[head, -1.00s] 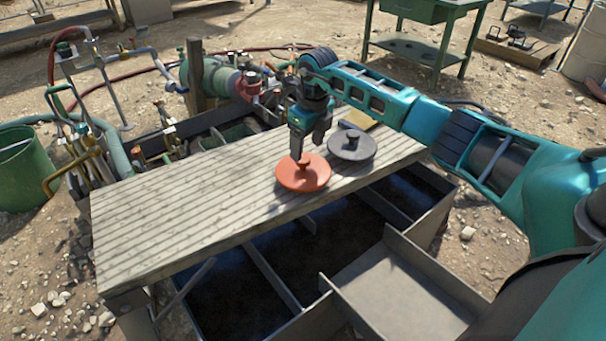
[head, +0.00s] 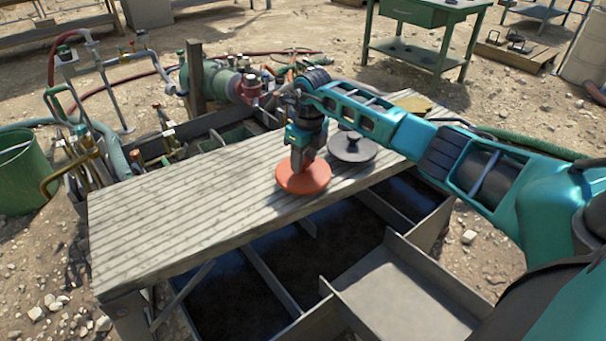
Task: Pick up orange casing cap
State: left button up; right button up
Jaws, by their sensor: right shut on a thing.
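The orange casing cap (head: 304,182) is a round disc on the wooden plank deck (head: 180,220), near its front right part. My right gripper (head: 301,168) points down over the middle of the cap and is shut on it; the fingers hide the knob. The cap looks level, and I cannot tell whether it is clear of the planks. A dark grey cap (head: 352,149) with a knob lies just to the right and behind. My left gripper is not in view.
An open tank with dark mud (head: 225,300) and dividers lies in front of the deck. A grey tray (head: 405,295) is at the front right. Pipes, valves and hand tools (head: 90,150) crowd the back left. The left half of the deck is clear.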

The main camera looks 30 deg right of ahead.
grip_shut()
jog(key=shift+r, duration=0.1)
